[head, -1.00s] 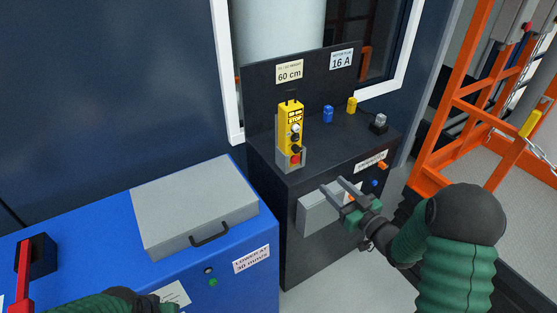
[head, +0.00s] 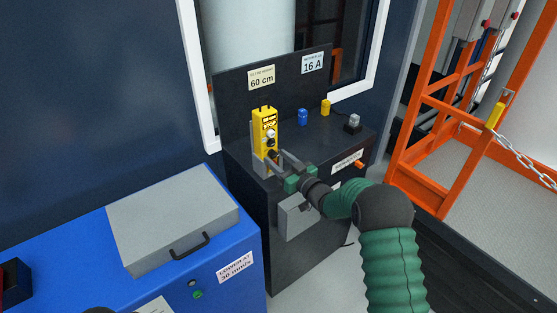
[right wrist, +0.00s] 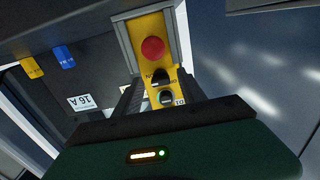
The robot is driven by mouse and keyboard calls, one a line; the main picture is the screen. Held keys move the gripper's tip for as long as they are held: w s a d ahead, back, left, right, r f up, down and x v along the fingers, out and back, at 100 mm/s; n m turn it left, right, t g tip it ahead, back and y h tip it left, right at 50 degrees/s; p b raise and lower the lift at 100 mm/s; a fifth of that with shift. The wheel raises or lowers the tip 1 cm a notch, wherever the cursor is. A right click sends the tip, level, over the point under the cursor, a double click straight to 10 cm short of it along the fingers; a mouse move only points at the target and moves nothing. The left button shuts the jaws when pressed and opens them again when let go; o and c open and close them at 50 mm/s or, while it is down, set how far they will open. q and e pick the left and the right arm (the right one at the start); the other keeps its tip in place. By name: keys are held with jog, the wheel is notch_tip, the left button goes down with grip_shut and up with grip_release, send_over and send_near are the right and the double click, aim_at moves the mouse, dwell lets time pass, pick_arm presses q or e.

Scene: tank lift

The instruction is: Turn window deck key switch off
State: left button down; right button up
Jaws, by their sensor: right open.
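A yellow control pendant (head: 264,128) stands in a grey holder on the dark deck (head: 230,165) below the window. In the right wrist view, the pendant (right wrist: 150,22) has a red round button (right wrist: 153,49) and a dark rotary switch (right wrist: 161,77) with small lettering beside it, partly unreadable. Another round control (right wrist: 166,98) sits nearer my gripper. I cannot tell for sure which is the key switch. My right gripper (head: 277,165) is open at the pendant's lower front, its fingers (right wrist: 161,92) on either side of the pendant's face.
A blue cabinet (head: 230,292) with a grey lid (head: 170,220) stands at left. Blue (head: 303,117) and yellow (head: 325,107) connectors and a grey-topped device (head: 353,122) sit on the deck. An orange frame (head: 450,113) with a chain (head: 510,150) is at right.

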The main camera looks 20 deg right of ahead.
jog(key=shift+c, duration=0.5)
grip_shut()
jog(key=n+b, duration=0.1)
jog(key=b, duration=0.1)
jog(key=n+b, duration=0.1)
jog(key=n, duration=0.1)
jog(key=shift+f+n+b, duration=0.2)
jog(key=shift+n+b, duration=0.1)
jog(key=shift+b, duration=0.05)
jog(key=n+b, duration=1)
jog(key=shift+f+n+b, duration=0.1)
jog(key=shift+n+b, duration=0.25)
jog(key=shift+n, duration=0.05)
jog(key=shift+s+n+b, duration=0.1)
jog(key=shift+n+b, duration=1.55)
jog(key=shift+n, duration=0.15)
